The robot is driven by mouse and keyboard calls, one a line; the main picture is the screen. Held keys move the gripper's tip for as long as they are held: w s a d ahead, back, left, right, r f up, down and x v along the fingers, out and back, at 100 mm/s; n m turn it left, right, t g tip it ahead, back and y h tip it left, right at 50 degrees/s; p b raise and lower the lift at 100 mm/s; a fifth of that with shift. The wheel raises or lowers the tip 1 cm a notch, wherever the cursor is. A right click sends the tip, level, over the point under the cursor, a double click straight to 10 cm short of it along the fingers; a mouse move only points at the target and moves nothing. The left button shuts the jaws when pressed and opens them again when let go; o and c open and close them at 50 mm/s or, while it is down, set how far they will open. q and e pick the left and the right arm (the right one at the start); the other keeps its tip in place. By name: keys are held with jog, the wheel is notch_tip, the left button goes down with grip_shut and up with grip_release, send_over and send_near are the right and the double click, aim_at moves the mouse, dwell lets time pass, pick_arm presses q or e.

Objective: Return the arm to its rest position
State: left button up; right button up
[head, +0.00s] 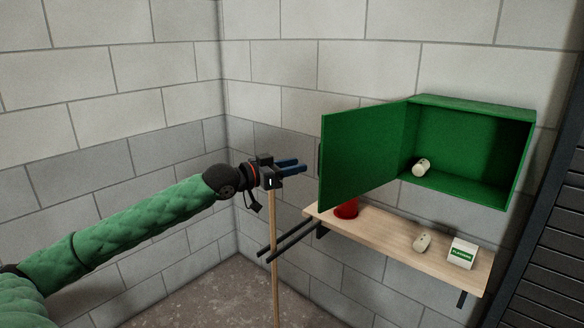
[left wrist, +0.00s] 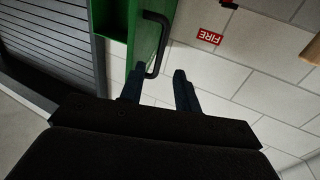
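My left arm in its green padded sleeve reaches in from the left in the head view. My left gripper (head: 304,167) has blue fingers and is level with the opened cabinet door (head: 360,155), to its left. In the left wrist view the two fingers of my left gripper (left wrist: 158,82) stand apart with nothing between them. The dark door handle (left wrist: 154,42) is close beyond the fingers, nearer the left one. I cannot tell whether they touch. My right gripper is in neither view.
The green wall cabinet (head: 470,108) stands open with a pale roll (head: 421,167) inside. Below, a wooden shelf (head: 390,231) holds a red container (head: 346,210), another pale roll (head: 422,242) and a white box (head: 462,252). A wooden pole (head: 274,255) and dark rods (head: 285,241) are below my gripper.

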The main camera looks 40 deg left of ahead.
pick_arm(q)
jog(key=shift+f, duration=0.1)
jog(key=a+f+n+g+y, duration=0.25)
jog(key=f+y, duration=0.25)
jog(key=f, duration=2.4)
jog(key=s+d+f+n+g+y, duration=0.15)
jog(key=s+f, duration=0.25)
jog(key=f, duration=0.8)
jog(key=s+d+f+g, duration=0.2)
jog(key=s+f, duration=0.2)
jog(key=f, duration=0.8)
jog(key=s+d+f+g, duration=0.2)
jog(key=s+d+f, duration=0.4)
jog(key=f, duration=0.4)
jog(key=s+d+f+g, duration=0.2)
jog(key=s+d+f, duration=0.2)
jog(key=s+f, duration=0.45)
jog(key=s+d+f+g, duration=0.2)
jog(key=s+d+f, duration=0.4)
jog(key=s+d, duration=0.2)
jog(key=s+d+f+g+y, duration=0.1)
jog(key=s+d+f+g, duration=0.1)
jog(key=s+d+f, duration=0.5)
jog(key=s, duration=0.3)
jog(key=shift+d+f+m+g, duration=0.15)
jog(key=shift+d+m+g, duration=0.15)
jog(key=shift+d+g, duration=0.1)
jog(key=shift+w+d, duration=0.1)
jog(key=shift+w, duration=0.05)
